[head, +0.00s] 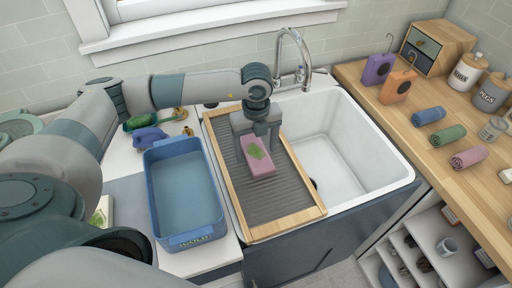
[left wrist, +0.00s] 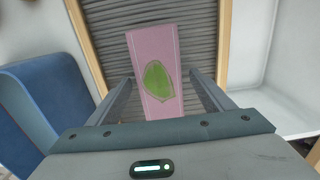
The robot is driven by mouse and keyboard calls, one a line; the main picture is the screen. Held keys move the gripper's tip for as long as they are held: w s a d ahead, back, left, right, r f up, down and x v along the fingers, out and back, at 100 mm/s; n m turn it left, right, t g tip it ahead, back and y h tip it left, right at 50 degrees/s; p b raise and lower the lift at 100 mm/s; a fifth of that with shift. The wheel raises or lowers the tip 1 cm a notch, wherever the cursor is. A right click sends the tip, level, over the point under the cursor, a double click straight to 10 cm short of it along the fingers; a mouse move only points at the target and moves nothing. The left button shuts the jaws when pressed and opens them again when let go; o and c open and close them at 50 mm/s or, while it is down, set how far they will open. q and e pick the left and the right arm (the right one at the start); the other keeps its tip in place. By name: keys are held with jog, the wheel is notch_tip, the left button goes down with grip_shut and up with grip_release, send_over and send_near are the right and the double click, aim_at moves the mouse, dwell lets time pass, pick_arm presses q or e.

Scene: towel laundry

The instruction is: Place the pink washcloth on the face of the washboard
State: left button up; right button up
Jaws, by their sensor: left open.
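The pink washcloth (head: 258,158) lies on the grey ribbed face of the wooden-framed washboard (head: 264,203), in its upper middle. It is a folded block with a green leaf-shaped patch. In the left wrist view the washcloth (left wrist: 155,72) sits between the two fingers, slightly tilted, with the washboard (left wrist: 200,35) ribs behind it. My left gripper (head: 262,140) is above the washboard at the cloth's far end. Its fingers in the left wrist view (left wrist: 165,90) are apart, with gaps on both sides of the cloth. My right gripper is not in view.
A blue basin (head: 185,238) stands left of the washboard, and a white sink (head: 350,160) lies to its right under a faucet (head: 293,50). Rolled towels (head: 448,135), a purple tag-like item (head: 378,69) and an orange one (head: 398,86) are on the right wooden counter.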

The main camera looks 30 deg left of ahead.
aim_at(256, 151)
pick_arm(q)
jog(key=shift+r, duration=0.25)
jog(key=shift+r+b, duration=0.35)
jog(key=shift+b, duration=0.15)
notch_tip(256, 151, up, 11)
jog(key=b, duration=0.4)
jog(key=shift+f, duration=0.1)
